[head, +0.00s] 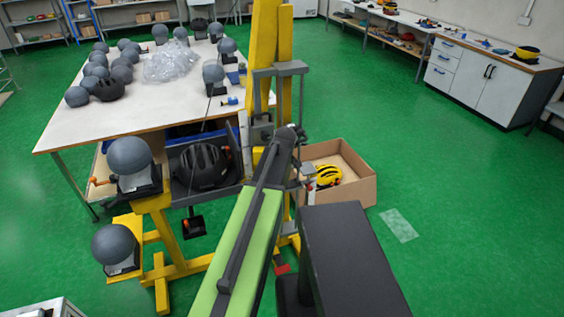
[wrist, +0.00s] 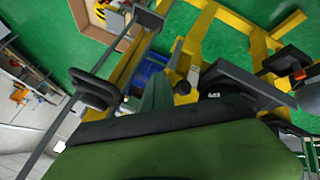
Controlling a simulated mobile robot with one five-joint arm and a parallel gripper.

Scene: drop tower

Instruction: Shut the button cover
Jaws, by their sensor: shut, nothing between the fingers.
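A small dark box with an orange-red part (head: 193,226) hangs low at the front of the yellow drop tower (head: 264,60). It may carry the button, but I cannot make out a cover or how it stands. A dark part with an orange spot (wrist: 299,74) shows at the right edge of the wrist view; I cannot tell whether it is the same box. My gripper (wrist: 157,92) is shut and empty, close to the tower's yellow and grey parts. In the head view my green arm reaches toward the tower and its fingers are not clear.
A black helmet (head: 202,166) sits in the tower beside a grey headform (head: 129,155). A cardboard box (head: 350,180) with a yellow helmet (head: 327,175) stands right of the tower. A long table (head: 75,125) with headforms is behind. The green floor at right is mostly free.

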